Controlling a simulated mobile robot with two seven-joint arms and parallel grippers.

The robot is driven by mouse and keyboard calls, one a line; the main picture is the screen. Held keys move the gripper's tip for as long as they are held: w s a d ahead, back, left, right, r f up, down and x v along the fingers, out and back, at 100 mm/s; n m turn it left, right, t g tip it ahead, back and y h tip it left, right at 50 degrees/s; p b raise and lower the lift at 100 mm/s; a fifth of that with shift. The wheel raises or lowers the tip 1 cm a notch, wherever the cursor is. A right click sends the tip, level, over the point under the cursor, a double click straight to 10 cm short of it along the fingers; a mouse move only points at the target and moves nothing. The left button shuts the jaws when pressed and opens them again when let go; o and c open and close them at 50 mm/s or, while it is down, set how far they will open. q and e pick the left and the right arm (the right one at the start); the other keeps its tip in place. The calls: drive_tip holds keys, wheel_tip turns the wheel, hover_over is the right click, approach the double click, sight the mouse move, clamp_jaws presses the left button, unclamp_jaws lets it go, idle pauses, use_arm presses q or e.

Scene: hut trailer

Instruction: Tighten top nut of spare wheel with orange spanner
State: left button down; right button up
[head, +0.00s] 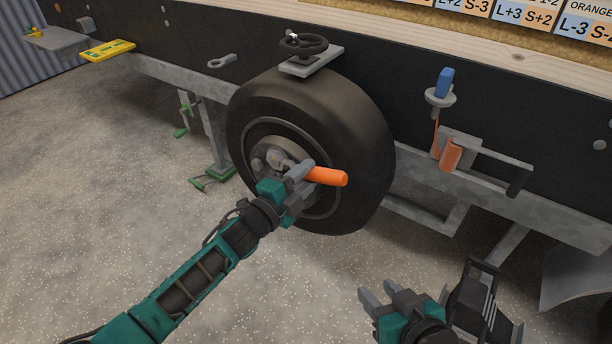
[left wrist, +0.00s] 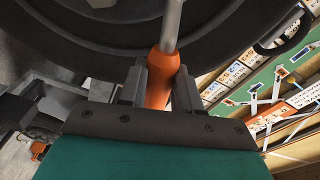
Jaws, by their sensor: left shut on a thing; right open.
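The spare wheel (head: 355,130) is mounted upright on the side of the trailer, with a grey hub carrying nuts at its centre. My left gripper (head: 302,175) is in front of the wheel, shut on the orange spanner (head: 328,176). The spanner's grey head reaches toward the hub, by the upper nuts; I cannot tell whether it sits on the top nut. In the left wrist view the spanner's orange handle (left wrist: 160,88) is between the two fingers and its grey shaft runs toward the wheel (left wrist: 95,35). My right gripper (head: 385,299) is open and empty at the lower right.
A black handwheel (head: 303,44) on a plate stands above the tyre. To the right is a bracket with an orange item (head: 451,155) and a blue-handled item (head: 444,83). A yellow tool (head: 108,50) lies at the left.

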use_arm(q)
drive_tip(key=shift+a+r, duration=0.1)
drive_tip(key=shift+r, duration=0.05)
drive_tip(key=p+v, duration=0.4)
drive_tip(key=v, duration=0.4)
drive_tip(key=shift+s+p, duration=0.35)
drive_tip(key=shift+r, duration=0.15)
